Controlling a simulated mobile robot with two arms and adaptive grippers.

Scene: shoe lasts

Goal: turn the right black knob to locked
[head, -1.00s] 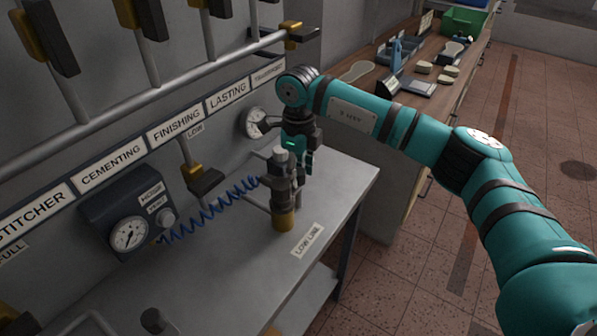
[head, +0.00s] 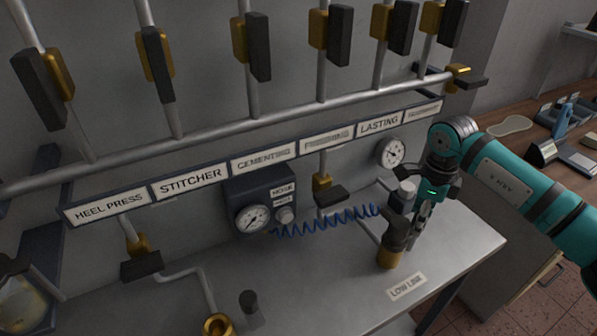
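Several black-handled valves show on the wall pipes in the head view. The one farthest right has a black handle (head: 484,82) lying roughly level at the pipe's end. I cannot tell which is the right black knob, and I see no locked mark. My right gripper (head: 421,219) points down beside the low line unit (head: 389,257), which has a grey top. Its fingers partly overlap the unit, so grip and opening are unclear. My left gripper is out of view.
A grey bench (head: 330,275) lies below the label strip (head: 190,180). A hose gauge box (head: 258,193) has a blue coiled hose (head: 335,222) running to the low line unit. A round gauge (head: 391,153) is behind my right gripper.

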